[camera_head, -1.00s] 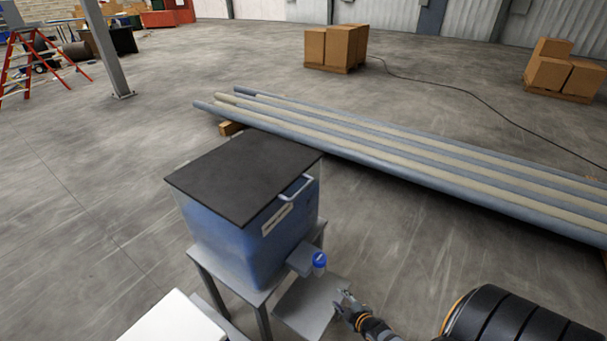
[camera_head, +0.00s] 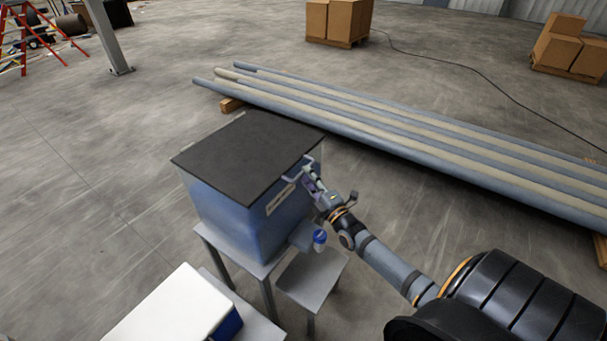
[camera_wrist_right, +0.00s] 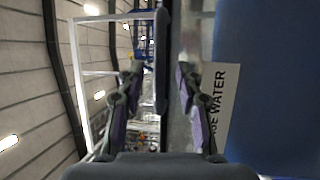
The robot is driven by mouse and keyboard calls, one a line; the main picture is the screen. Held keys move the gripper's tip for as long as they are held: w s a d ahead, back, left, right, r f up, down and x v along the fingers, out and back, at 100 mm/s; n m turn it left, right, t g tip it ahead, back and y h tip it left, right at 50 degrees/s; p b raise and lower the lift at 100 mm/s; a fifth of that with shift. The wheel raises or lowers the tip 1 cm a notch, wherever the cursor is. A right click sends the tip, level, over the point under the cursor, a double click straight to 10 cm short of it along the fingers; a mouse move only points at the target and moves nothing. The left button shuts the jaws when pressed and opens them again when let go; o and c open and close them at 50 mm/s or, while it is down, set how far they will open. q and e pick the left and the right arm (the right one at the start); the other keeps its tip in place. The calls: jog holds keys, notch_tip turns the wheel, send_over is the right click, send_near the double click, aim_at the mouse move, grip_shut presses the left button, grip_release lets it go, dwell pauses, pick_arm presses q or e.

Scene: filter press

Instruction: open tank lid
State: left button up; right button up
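The tank (camera_head: 235,218) is a blue box on a grey stand, and its flat black lid (camera_head: 245,155) lies closed on top. A pale handle (camera_wrist_right: 75,75) shows at the lid's front right edge; in the head view the gripper partly hides it. My right gripper (camera_head: 309,180) is at that edge, by the handle. In the wrist view its fingers (camera_wrist_right: 160,90) are apart, with a dark edge, apparently the lid's, between them. I cannot tell whether they touch it. A white label (camera_wrist_right: 220,100) on the tank wall is beside the right finger. My left gripper is out of view.
A blue-capped container (camera_head: 320,238) is at the tank's front, above a small grey stand (camera_head: 312,272). A white-topped box (camera_head: 170,310) is at the lower left. Long pipes (camera_head: 420,135) lie behind the tank. Open floor (camera_head: 90,190) is to the left.

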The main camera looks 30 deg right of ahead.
jog(key=shift+w+r, duration=0.15)
jog(key=shift+w, duration=0.6)
jog(key=shift+w+r, duration=0.1)
jog(key=shift+w, duration=0.65)
grip_shut()
